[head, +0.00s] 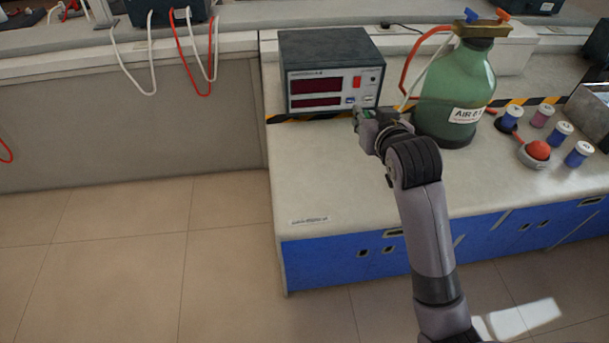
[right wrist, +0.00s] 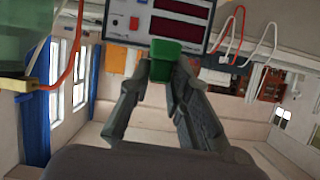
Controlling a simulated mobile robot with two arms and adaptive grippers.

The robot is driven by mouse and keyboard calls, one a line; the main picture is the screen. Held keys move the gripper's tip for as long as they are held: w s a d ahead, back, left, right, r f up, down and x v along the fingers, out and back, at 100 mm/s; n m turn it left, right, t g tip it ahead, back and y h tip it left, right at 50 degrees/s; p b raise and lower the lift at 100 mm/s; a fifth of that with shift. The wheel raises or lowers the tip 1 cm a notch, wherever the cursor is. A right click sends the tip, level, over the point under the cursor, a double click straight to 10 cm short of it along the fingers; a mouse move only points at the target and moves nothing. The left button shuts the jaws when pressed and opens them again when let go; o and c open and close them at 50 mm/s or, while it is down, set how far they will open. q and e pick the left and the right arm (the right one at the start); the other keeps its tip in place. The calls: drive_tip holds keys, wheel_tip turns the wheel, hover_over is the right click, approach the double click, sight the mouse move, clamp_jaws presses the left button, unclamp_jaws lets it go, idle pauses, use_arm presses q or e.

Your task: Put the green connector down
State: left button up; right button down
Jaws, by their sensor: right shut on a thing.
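The green connector (right wrist: 165,62) is held between the fingertips of my right gripper (right wrist: 160,76), which is shut on it. In the head view my right gripper (head: 362,118) is in front of the lower right front of a dark box with red displays (head: 331,72). Only a little green of the connector (head: 369,114) shows there, the rest hidden by the gripper. In the right wrist view the connector overlaps the lower edge of the box's front panel (right wrist: 128,22); I cannot tell whether they touch. My left gripper is not in view.
A large green bottle (head: 456,92) with a red and a white hose stands just right of my gripper. Several small capped jars (head: 561,134) and a red-topped item (head: 538,151) are farther right. The bench top (head: 320,170) is clear in front and left.

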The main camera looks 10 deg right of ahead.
drive_tip(key=shift+w+a+f, duration=0.2)
drive_tip(key=shift+a+f, duration=0.3)
drive_tip(key=shift+f, duration=0.35)
wheel_tip(320, 180, down, 6)
hover_over(349, 189)
wheel_tip(349, 189, down, 8)
drive_tip(key=shift+r+b, duration=0.15)
drive_tip(key=shift+b, duration=0.15)
drive_tip(key=shift+f, duration=0.6)
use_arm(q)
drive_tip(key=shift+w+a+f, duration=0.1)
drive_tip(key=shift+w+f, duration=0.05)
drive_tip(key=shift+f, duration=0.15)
use_arm(e)
drive_tip(key=shift+f, duration=1.95)
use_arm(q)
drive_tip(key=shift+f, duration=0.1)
use_arm(e)
drive_tip(key=shift+f, duration=0.15)
drive_tip(key=c, duration=1.5)
unclamp_jaws()
